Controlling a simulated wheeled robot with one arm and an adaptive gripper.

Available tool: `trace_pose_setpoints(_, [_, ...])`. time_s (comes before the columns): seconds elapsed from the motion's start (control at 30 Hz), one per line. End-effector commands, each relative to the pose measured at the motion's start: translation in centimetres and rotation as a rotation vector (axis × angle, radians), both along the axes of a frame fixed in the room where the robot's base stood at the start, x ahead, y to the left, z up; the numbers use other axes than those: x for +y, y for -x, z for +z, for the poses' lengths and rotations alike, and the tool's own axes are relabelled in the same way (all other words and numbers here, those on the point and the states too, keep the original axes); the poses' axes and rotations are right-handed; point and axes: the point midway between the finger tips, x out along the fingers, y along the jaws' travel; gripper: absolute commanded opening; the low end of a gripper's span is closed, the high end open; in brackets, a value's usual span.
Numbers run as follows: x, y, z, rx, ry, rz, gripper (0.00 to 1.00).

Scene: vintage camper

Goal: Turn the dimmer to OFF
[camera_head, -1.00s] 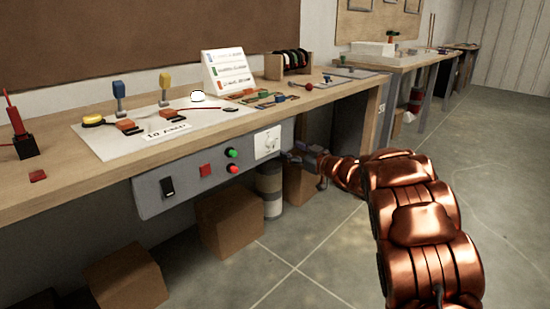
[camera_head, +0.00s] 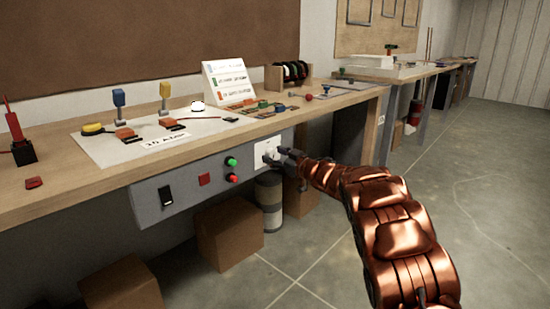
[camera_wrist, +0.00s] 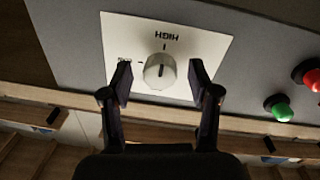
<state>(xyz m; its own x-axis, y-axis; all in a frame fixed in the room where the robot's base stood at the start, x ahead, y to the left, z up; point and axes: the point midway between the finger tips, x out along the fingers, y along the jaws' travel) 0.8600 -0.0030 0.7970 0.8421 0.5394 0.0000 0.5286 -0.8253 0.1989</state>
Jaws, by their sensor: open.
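The dimmer is a round light-grey knob (camera_wrist: 160,71) on a white plate (camera_wrist: 205,45), upside down in the wrist view. A dark pointer line on the knob faces the HIGH side. "HIGH" is printed at the plate's top in that view, and a smaller mark, hard to read, is at the left. My gripper (camera_wrist: 162,84) is open, with one finger on each side of the knob and visible gaps to it. In the head view the plate (camera_head: 265,151) is at the right end of the grey panel, and my gripper (camera_head: 283,155) is in front of it, partly hiding the knob.
Cardboard boxes (camera_head: 228,232) and a canister (camera_head: 269,202) stand below.

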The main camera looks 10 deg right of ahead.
Motion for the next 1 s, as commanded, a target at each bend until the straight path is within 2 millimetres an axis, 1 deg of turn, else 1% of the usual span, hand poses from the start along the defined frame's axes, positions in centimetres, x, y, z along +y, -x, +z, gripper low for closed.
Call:
trace_pose_setpoints(0.3, [0.08, -0.12, -0.05, 0.001, -0.001, 0.000, 0.61])
trace_pose_setpoints(0.87, [0.05, -0.11, -0.05, 0.001, -0.001, 0.000, 0.03])
trace_pose_setpoints(0.9, [0.05, -0.11, -0.05, 0.001, -0.001, 0.000, 0.01])
trace_pose_setpoints(1.0, [0.05, -0.11, -0.05, -0.002, 0.003, 0.000, 0.01])
